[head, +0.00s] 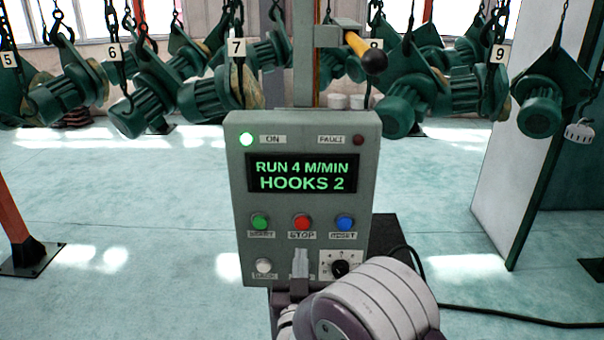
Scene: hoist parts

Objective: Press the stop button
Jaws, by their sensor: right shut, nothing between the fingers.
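The red stop button (302,222) sits in the middle of the button row on the grey control panel (240,185), above a label reading STOP. A green button (260,222) is to its left and a blue button (344,222) to its right. My right gripper (300,262) is in front of the panel's lower part, fingers together and empty. Its tips show just below the STOP label, apart from the red button in the picture. The depth gap to the panel is hard to tell. The display (303,174) reads RUN 4 M/MIN, HOOKS 2. My left gripper is out of view.
A white button (263,265) and a black rotary knob (340,268) flank my fingers. A yellow-and-black lever (366,53) juts out above. Green hoists (405,88) hang behind. A cable (500,315) lies at right.

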